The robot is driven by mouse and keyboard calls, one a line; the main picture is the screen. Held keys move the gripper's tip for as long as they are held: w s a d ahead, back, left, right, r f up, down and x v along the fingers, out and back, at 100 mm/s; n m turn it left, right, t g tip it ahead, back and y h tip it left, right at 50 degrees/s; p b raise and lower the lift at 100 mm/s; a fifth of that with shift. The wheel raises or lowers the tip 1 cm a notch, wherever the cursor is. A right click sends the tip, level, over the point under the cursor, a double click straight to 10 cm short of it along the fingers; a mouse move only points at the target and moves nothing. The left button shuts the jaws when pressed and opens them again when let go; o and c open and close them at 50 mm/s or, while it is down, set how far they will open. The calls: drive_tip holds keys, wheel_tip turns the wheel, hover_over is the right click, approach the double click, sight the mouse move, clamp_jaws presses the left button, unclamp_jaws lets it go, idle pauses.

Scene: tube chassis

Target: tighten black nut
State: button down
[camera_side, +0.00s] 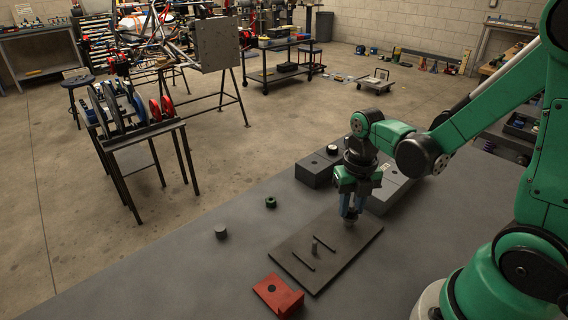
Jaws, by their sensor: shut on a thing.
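My gripper (350,214) points down at the far right part of the flat dark plate (330,262). Its blue-sided fingers are shut low over the plate, on a small thing that the fingertips mostly hide. I cannot tell whether this is the black nut or what it sits on. A small upright grey peg (315,246) stands on the plate to the left of the gripper, apart from it. Two thin dark bars or slots (303,261) lie on either side of the peg. A dark green ring-shaped nut (270,202) lies on the table, left of the plate.
A grey cylinder (221,231) stands on the table (190,270) at left. A red block (278,295) with a dark hole is at the plate's front-left corner. Grey blocks (314,173) stand behind the gripper, one with a white-topped round part (331,150). The table's left side is mostly clear.

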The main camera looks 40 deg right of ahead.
drive_tip(key=m, duration=0.5)
idle(0.4)
drive_tip(key=m, duration=0.5)
drive_tip(key=shift+m, duration=0.3)
drive_tip(key=shift+m, duration=0.4)
drive_tip(key=m, duration=0.4)
